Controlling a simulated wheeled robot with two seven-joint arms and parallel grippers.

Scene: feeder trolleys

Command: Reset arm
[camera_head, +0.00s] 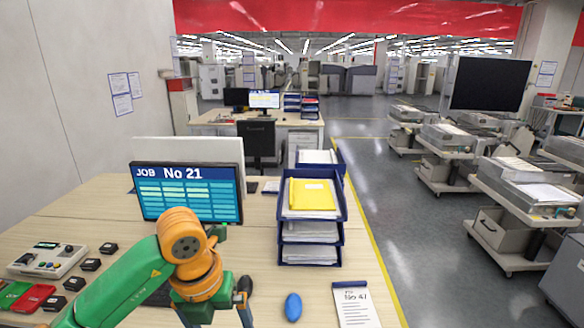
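My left arm, green and orange, comes in from the lower left over the desk (100,195). My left gripper (214,318) points down at the bottom edge of the view, in front of the monitor (187,192) that reads JOB No 21. Its two dark fingers stand well apart, and I see nothing held between them. The fingertips are cut off by the bottom edge. My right arm and gripper are not in view.
A blue tray stack (312,258) with papers and a yellow folder stands right of my gripper. A blue mouse (293,307) and a No 47 sheet (356,305) lie in front of it. A control box (45,260) is at left. Feeder trolleys (515,200) stand right, beyond the aisle.

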